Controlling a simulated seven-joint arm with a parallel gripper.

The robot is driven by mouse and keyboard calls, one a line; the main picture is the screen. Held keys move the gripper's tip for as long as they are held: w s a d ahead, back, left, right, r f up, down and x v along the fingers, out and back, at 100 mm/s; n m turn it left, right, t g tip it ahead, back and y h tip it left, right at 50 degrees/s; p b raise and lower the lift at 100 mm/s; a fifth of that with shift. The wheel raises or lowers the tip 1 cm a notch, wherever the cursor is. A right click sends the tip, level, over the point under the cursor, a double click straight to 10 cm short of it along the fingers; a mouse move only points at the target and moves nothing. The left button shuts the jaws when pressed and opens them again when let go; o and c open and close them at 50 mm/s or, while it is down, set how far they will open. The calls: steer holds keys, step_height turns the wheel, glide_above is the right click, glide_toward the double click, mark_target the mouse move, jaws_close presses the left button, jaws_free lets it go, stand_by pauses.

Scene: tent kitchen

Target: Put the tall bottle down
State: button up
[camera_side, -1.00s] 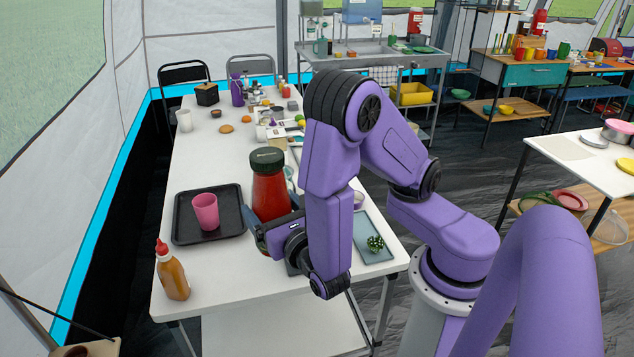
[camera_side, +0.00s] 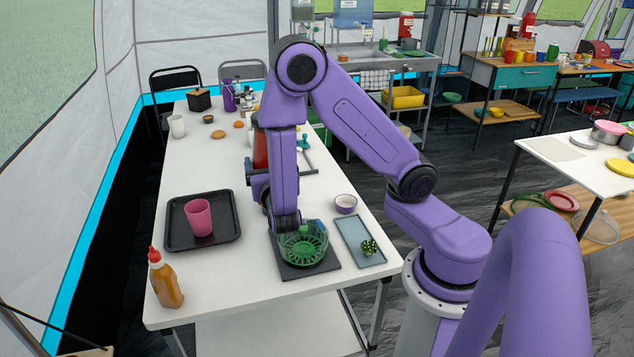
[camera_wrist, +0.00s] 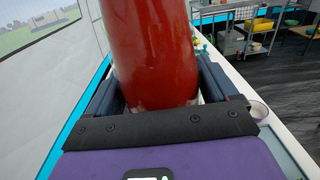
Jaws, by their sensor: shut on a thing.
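The tall bottle is red with a dark cap. In the side view the bottle (camera_side: 261,150) shows only in part behind my arm, toward the middle of the white table (camera_side: 200,262). In the wrist view the red bottle (camera_wrist: 152,50) stands between the two fingers of my gripper (camera_wrist: 160,98), which is shut on it. The bottle looks upright. Its base is hidden, so I cannot tell whether it touches the table.
A black tray (camera_side: 232,238) with a pink cup (camera_side: 199,217) is at the left. A sauce bottle (camera_side: 166,280) stands at the front left. A green wire basket (camera_side: 303,243) on a dark mat, a small bowl (camera_side: 345,204) and a blue-grey tray (camera_side: 350,236) are at the front right.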

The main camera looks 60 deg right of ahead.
steer(key=s+d+m+g+h, duration=0.2)
steer(key=d+m+g, duration=0.15)
steer(key=d, duration=1.05)
steer(key=s+d+m+g+h, duration=0.2)
steer(key=d+g, duration=0.2)
steer(key=d, duration=0.9)
steer(key=w+d+f, duration=0.4)
steer(key=w+f, duration=0.1)
steer(key=f, duration=0.3)
steer(key=w+d+f, duration=0.5)
steer(key=w+f, duration=0.1)
steer(key=f, duration=0.3)
steer(key=shift+w+d+f+h, duration=0.15)
steer(key=shift+w+f+h, duration=0.05)
steer(key=shift+f+h, duration=0.1)
steer(key=shift+f, duration=0.1)
steer(key=o, duration=1.8)
steer(key=shift+f, duration=0.1)
